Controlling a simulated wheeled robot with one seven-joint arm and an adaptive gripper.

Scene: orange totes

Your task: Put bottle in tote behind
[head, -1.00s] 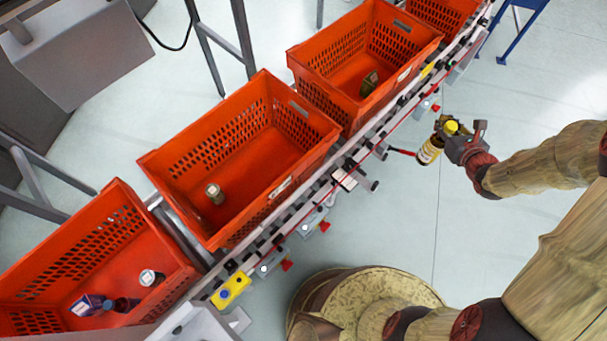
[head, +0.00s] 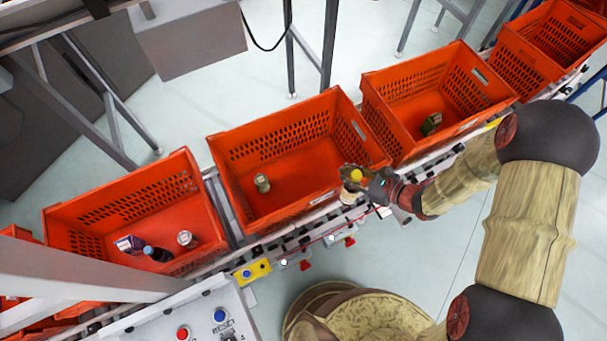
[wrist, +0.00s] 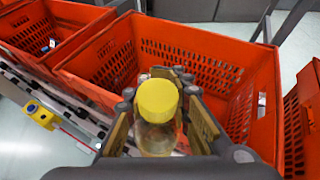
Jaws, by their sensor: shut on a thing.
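The bottle has a yellow cap and stands upright in my gripper (head: 366,182). In the head view the bottle (head: 350,192) is at the near wall of the middle orange tote (head: 240,217). In the wrist view the bottle (wrist: 156,135) sits between the fingers of my gripper (wrist: 165,112), which are shut on it. The middle tote (wrist: 262,95) lies just beyond the bottle there. A small can (head: 262,184) stands inside that tote. The bottle's lower part is partly hidden in the wrist view.
The tote to the right (head: 377,95) holds a dark green item (head: 431,124). The tote to the left (head: 60,232) holds a can (head: 187,239), a dark bottle (head: 158,254) and a box (head: 130,244). The conveyor edge (head: 290,238) and a control panel (head: 195,318) are in front.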

